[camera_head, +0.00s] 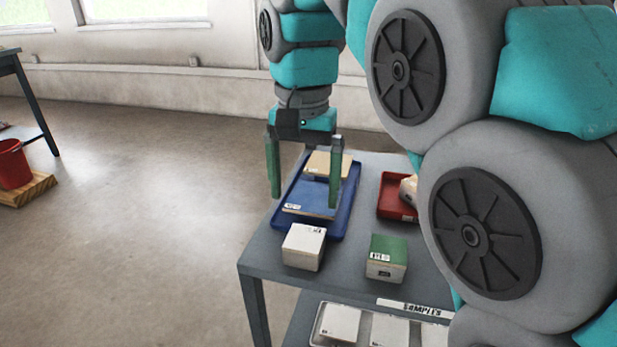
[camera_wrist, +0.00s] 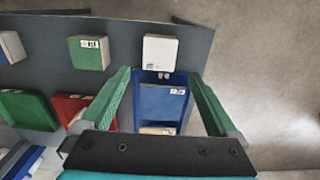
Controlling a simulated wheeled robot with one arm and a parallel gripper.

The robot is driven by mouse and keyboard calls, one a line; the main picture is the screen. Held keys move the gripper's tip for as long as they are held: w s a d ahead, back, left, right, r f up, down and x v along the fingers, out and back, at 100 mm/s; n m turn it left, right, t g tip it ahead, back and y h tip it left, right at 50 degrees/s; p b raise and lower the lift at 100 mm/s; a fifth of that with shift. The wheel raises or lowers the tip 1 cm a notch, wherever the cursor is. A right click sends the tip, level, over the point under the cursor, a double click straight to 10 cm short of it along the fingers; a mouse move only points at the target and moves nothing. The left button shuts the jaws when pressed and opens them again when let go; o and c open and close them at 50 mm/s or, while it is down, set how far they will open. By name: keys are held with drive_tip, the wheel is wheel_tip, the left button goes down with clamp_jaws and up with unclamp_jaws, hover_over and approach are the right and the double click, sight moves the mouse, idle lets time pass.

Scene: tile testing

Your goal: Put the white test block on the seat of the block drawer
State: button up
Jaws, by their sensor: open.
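The white test block (camera_head: 303,246) stands on the grey table (camera_head: 262,254) near its front left corner, just in front of a blue tray (camera_head: 337,222). It also shows in the wrist view (camera_wrist: 160,51), just beyond my fingertips and between their lines. My gripper (camera_head: 305,200) is open and empty, pointing down above the blue tray. Its two green fingers also show in the wrist view (camera_wrist: 160,75), apart from the block. I cannot pick out the block drawer or its seat for sure in either view.
A green-topped block (camera_head: 387,257) stands right of the white one. The blue tray holds a blue tile (camera_head: 312,199) and a tan tile (camera_head: 329,164). A red tray (camera_head: 394,207) is to the right. White tiles (camera_head: 341,323) lie on a lower shelf. Open floor is left.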

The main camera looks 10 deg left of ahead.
sight(305, 237)
wheel_tip(305, 237, down, 10)
drive_tip(key=shift+r+b, duration=0.1)
drive_tip(key=shift+b, duration=0.95)
drive_tip(key=shift+r, duration=0.1)
drive_tip(key=c, duration=1.2)
drive_tip(key=shift+r+p, duration=1.15)
drive_tip(key=shift+r, duration=1.25)
drive_tip(key=shift+c, duration=0.2)
drive_tip(key=shift+r, duration=1.05)
